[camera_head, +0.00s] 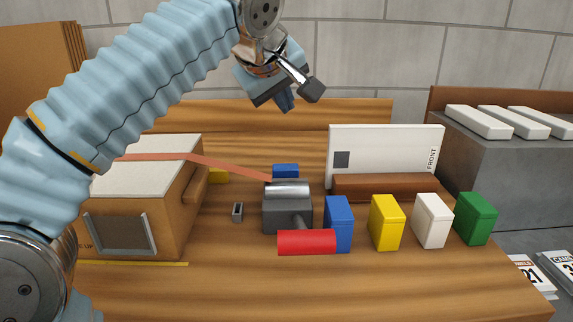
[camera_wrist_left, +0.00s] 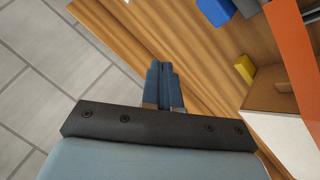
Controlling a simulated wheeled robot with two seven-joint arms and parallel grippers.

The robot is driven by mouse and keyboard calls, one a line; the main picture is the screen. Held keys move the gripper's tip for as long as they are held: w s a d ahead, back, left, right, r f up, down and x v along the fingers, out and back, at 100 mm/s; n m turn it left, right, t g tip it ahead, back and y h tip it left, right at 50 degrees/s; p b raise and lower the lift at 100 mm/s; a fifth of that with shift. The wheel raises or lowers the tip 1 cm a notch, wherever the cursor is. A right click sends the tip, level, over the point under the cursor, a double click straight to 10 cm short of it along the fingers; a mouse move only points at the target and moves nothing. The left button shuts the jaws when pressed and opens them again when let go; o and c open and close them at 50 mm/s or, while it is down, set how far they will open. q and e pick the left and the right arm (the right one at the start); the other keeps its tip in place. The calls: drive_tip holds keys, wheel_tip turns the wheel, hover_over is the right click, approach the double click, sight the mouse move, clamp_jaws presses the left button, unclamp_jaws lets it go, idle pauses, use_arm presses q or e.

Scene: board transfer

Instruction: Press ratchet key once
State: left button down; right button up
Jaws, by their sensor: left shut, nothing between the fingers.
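A dark grey ratchet (camera_head: 287,214) with a silver drum (camera_head: 287,189) and a red handle (camera_head: 306,242) stands mid-table. An orange strap (camera_head: 215,165) runs from its drum leftward over the wooden box. A small grey piece (camera_head: 238,212) stands on the table left of the ratchet; I cannot tell whether it is the key. My left gripper (camera_head: 286,103) is high above the table's back edge, well above and behind the ratchet, touching nothing. Its blue fingers are together and empty in the left wrist view (camera_wrist_left: 163,82). My right gripper is not in view.
A wooden box (camera_head: 185,215) with a white top stands left. Blue (camera_head: 339,225), yellow (camera_head: 386,223), white (camera_head: 432,221) and green (camera_head: 476,219) blocks line the right. Behind them is a white board (camera_head: 390,150) marked FRONT in a brown holder (camera_head: 385,186). The table's front is clear.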

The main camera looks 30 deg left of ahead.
sight(283, 169)
use_arm(q)
wheel_tip(283, 169, down, 4)
drive_tip(key=shift+s, duration=0.1)
wheel_tip(283, 169, down, 3)
drive_tip(key=shift+r+b, duration=0.1)
drive_tip(key=shift+b, duration=0.95)
drive_tip(key=shift+f+b, duration=0.8)
drive_tip(key=shift+f, duration=0.1)
idle(0.4)
drive_tip(key=shift+f+b, duration=0.35)
drive_tip(key=shift+f, duration=0.05)
drive_tip(key=shift+f+b, duration=0.7)
drive_tip(key=shift+f, duration=0.1)
idle(0.8)
drive_tip(key=shift+r, duration=0.1)
drive_tip(key=shift+r+p, duration=1.1)
drive_tip(key=shift+p, duration=0.05)
